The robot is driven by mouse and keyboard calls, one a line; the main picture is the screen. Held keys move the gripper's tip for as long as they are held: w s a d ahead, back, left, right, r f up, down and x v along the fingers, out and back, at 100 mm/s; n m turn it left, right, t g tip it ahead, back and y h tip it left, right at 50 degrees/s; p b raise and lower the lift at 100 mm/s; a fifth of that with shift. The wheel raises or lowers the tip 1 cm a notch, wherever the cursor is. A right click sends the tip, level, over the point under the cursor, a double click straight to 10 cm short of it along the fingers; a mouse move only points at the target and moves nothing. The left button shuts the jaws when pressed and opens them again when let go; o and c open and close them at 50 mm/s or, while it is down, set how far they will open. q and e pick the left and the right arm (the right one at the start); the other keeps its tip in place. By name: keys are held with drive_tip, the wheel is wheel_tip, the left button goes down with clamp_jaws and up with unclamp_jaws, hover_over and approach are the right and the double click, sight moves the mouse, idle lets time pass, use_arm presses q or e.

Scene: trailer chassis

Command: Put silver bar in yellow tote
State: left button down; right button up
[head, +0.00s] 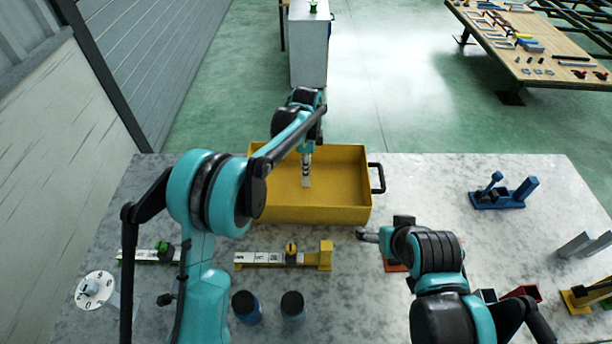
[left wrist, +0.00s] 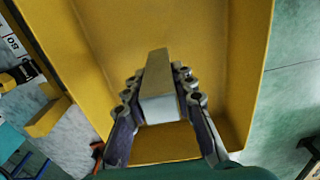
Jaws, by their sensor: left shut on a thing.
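The yellow tote (head: 340,214) stands on the marbled table, open at the top, with a black handle on its right side. My left gripper (head: 307,172) reaches down over the inside of the tote. In the left wrist view my left gripper (left wrist: 160,105) is shut on the silver bar (left wrist: 157,82), a plain grey block between its two fingers. The tote (left wrist: 100,30) lies around and beneath the bar there; I cannot tell whether the bar touches its floor. My right gripper (head: 368,236) is in front of the tote's right corner, its finger opening unclear.
In front of the tote lie a yellow fixture (head: 325,256) with a labelled rail and two dark round containers, one of them blue (head: 246,308). A blue clamp fixture (head: 503,194) stands at right. The table between tote and blue fixture is mostly clear.

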use_arm(q)
wheel_tip(320, 180, down, 4)
drive_tip(key=shift+f+b, duration=0.1)
drive_tip(key=shift+b, duration=0.4)
drive_tip(key=shift+f, duration=0.1)
drive_tip(key=c, duration=1.3)
unclamp_jaws()
drive_tip(key=shift+o, duration=0.2)
